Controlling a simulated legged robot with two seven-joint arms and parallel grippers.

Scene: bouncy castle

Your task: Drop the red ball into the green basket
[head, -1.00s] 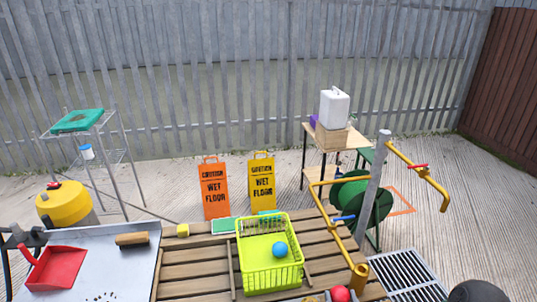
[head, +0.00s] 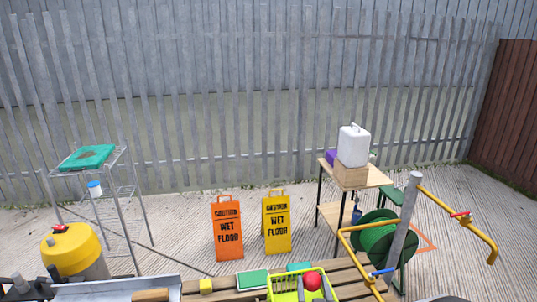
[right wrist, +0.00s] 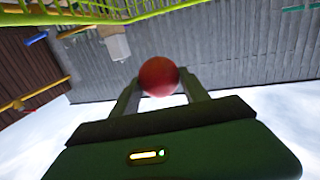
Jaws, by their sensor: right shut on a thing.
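The red ball (head: 312,280) shows at the bottom edge of the head view, in front of or over the lime-green basket (head: 274,291). My right gripper (head: 314,285) is shut on it. In the right wrist view the red ball (right wrist: 159,76) sits between the two fingertips. The basket's green rim (right wrist: 105,17) crosses the top of that view, apart from the ball in the picture. Most of the basket is cut off in the head view, and its inside is largely hidden. My left gripper is not in view.
A wooden slatted table (head: 235,293) bears the basket, a yellow block (head: 206,286) and a green-topped pad (head: 252,279). A yellow pipe (head: 355,262) and grey post (head: 403,235) stand close on the right. Two wet-floor signs (head: 227,228) stand behind.

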